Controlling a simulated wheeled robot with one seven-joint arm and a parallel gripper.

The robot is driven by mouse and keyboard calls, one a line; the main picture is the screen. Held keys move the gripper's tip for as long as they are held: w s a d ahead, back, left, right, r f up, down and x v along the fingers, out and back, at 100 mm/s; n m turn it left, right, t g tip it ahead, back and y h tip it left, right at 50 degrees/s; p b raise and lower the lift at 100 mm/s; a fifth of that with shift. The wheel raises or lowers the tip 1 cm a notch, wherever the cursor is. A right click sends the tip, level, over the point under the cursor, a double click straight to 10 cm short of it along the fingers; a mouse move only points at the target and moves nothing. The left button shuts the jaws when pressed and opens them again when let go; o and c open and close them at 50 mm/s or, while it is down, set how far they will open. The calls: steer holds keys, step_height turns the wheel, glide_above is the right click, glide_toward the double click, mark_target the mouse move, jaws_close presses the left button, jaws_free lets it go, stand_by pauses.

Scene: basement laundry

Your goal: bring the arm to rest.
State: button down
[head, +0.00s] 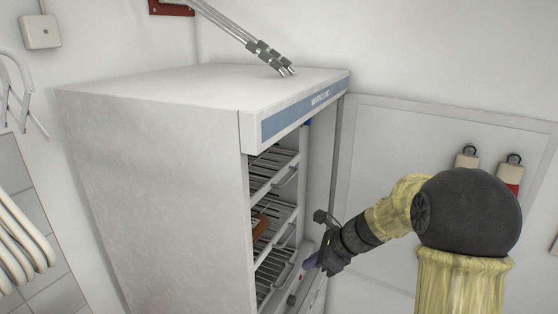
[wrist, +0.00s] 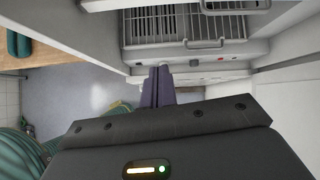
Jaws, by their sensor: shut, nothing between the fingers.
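My arm reaches out from the right in the head view, with a yellowish sleeve and a black joint. My gripper (head: 309,263) is in front of the open side of a tall white cabinet (head: 160,170), near its lower racks. In the wrist view my gripper (wrist: 157,72) shows its purple-grey fingers together and empty. They point toward the cabinet's lower front edge. From these views I cannot tell whether the fingertips touch the cabinet.
The cabinet holds several wire racks (head: 275,172); a brown item (head: 260,226) lies on one. Metal pipes (head: 262,50) end above the cabinet top. Tagged items (head: 511,172) hang on the right wall. White hoses (head: 22,235) are at the left. Open floor (wrist: 80,92) shows in the wrist view.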

steer(key=s+d+f+n+h, duration=0.1)
steer(key=s+n+h, duration=0.1)
steer(key=s+n, duration=0.4)
steer(key=s+d+f+n+h, duration=0.1)
steer(key=s+d+n+h, duration=0.1)
steer(key=s+n, duration=0.5)
steer(key=s+d+f+n+g+h, duration=0.1)
steer(key=s+n+h, duration=0.2)
steer(key=s+n, duration=0.3)
steer(key=n, duration=0.3)
steer(key=shift+s+d+f, duration=0.25)
steer(key=shift+d+f, duration=0.05)
steer(key=shift+w, duration=0.1)
steer(key=shift+d, duration=0.1)
steer(key=shift+s, duration=0.2)
